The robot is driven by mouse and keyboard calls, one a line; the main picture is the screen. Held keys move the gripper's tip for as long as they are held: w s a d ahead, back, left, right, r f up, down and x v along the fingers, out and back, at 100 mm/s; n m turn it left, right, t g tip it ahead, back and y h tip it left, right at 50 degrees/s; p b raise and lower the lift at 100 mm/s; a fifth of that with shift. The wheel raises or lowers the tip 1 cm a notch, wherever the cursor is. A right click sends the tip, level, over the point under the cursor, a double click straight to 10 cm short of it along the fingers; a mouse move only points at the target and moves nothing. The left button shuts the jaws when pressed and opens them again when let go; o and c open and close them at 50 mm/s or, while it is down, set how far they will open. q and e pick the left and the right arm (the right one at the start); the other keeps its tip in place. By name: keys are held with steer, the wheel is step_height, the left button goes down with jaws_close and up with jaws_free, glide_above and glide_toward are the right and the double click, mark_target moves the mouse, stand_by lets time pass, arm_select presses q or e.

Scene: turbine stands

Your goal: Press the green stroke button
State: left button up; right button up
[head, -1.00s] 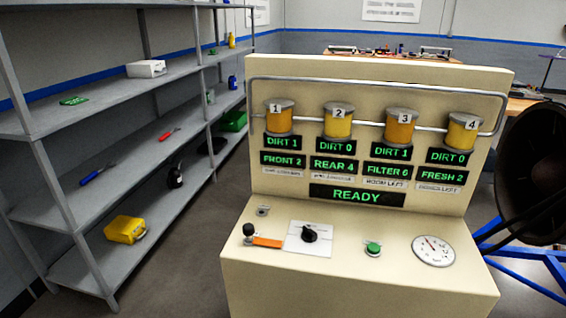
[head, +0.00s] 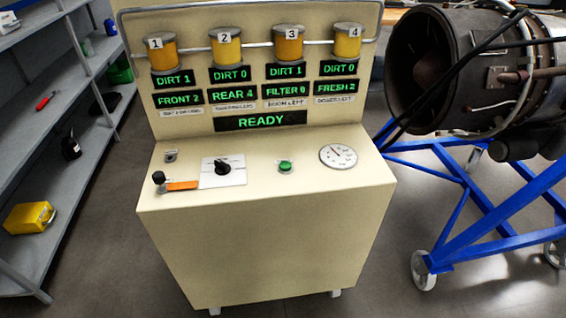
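The green stroke button (head: 285,167) is a small round green cap on the sloped top of the cream console (head: 270,240). It sits between the black rotary knob (head: 222,167) on its white plate and the round white gauge (head: 338,156). The console's display (head: 260,121) reads READY. Above it are four-digit-style green readouts, including DIRT 1, FRONT 2, REAR 4 and FRESH 2. Neither of my grippers is in the head view, and nothing touches the button.
A black lever with an orange tag (head: 182,185) is at the console's left. A turbine (head: 470,70) on a blue wheeled stand (head: 450,240) is at right. Grey shelves (head: 60,150) stand left. Floor in front is clear.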

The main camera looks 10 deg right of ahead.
stand_by(0.3)
jaws_close()
stand_by(1.1)
